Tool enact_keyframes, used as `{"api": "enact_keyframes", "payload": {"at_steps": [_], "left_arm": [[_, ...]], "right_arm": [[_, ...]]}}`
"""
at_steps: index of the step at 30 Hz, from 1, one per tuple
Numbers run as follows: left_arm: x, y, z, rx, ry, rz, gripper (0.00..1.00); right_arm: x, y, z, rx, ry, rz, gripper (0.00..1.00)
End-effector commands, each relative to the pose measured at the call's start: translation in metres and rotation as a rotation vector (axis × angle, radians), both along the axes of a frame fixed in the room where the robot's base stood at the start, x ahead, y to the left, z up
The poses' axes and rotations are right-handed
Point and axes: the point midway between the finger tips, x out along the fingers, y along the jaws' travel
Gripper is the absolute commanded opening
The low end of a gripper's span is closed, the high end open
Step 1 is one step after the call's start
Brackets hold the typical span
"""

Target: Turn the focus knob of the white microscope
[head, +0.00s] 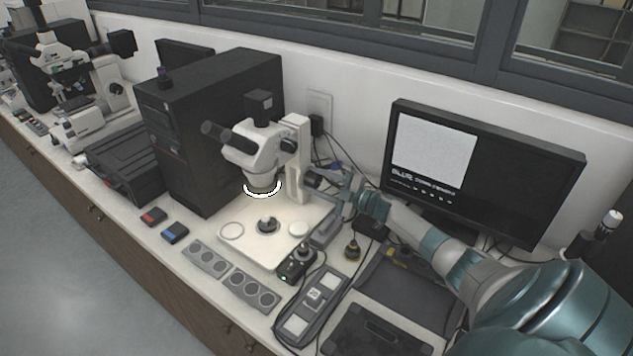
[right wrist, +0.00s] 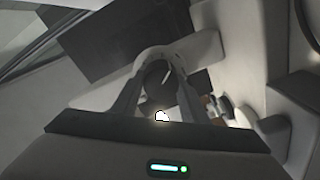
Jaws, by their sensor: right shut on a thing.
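The white microscope (head: 262,150) stands upright on its pale base plate, with a lit ring under its head. Its dark focus knob (head: 313,180) sticks out on the right side of the column. My right gripper (head: 325,182) reaches in from the right at the knob and is shut on it. In the right wrist view the two fingers of the right gripper (right wrist: 158,85) stand on either side of the round dark knob (right wrist: 155,74). Part of the knob is hidden behind the fingers in the head view. My left gripper is not in view.
A monitor (head: 480,175) at the right shows a pale picture and blurry text. A black computer tower (head: 205,125) stands left of the microscope. A small control box (head: 297,262), grey trays (head: 250,288) and cables crowd the bench in front. Another microscope (head: 75,85) stands far left.

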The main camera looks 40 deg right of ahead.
Motion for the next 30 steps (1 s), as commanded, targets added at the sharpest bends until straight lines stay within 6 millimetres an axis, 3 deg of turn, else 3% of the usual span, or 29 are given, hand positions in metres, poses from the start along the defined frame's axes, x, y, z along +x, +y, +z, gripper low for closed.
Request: {"api": "enact_keyframes", "payload": {"at_steps": [11, 30], "left_arm": [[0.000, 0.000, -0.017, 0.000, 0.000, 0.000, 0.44], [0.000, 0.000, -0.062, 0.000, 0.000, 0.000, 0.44]], "right_arm": [[-0.001, 0.000, -0.004, -0.120, -0.034, 0.002, 0.17], [-0.001, 0.001, -0.006, -0.535, -0.152, 0.001, 0.17]]}}
